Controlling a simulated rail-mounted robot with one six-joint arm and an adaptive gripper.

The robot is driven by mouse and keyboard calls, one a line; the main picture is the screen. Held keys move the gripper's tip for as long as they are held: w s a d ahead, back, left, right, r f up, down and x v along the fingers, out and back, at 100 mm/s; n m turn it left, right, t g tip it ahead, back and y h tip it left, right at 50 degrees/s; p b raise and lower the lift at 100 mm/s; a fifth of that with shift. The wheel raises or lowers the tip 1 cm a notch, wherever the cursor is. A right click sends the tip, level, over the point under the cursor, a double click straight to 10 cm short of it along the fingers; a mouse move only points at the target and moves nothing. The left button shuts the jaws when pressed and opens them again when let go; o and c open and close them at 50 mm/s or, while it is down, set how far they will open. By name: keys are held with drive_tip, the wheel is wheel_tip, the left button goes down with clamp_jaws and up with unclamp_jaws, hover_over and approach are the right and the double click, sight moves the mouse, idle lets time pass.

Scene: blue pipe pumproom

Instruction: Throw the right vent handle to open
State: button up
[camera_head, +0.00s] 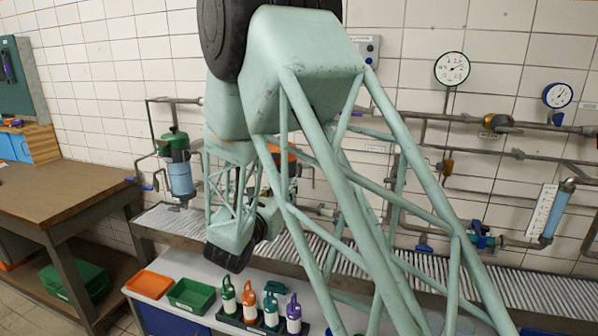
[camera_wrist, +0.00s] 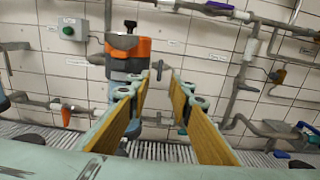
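In the wrist view my gripper (camera_wrist: 159,82) is open, with two yellow-padded fingers apart and nothing between them. A small grey T-shaped fitting (camera_wrist: 158,68) on the wall shows in line with the gap; I cannot tell its distance. An orange-red handle (camera_wrist: 66,115) is on the pipe at left. I cannot tell which of these, if any, is the right vent handle. In the head view my arm covers the middle of the wall, and my fingers cannot be made out.
An orange and grey unit (camera_wrist: 128,55) stands behind the left finger. A grated trough (camera_head: 520,288) runs below the pipes. Gauges (camera_head: 452,68) and a sight tube (camera_head: 558,212) are at right. Bottles (camera_head: 293,313) and trays (camera_head: 191,295) stand on the front bench. A wooden table (camera_head: 60,200) is at left.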

drive_tip(key=shift+b+x, duration=0.9)
drive_tip(key=shift+x, duration=5.7)
clamp_jaws()
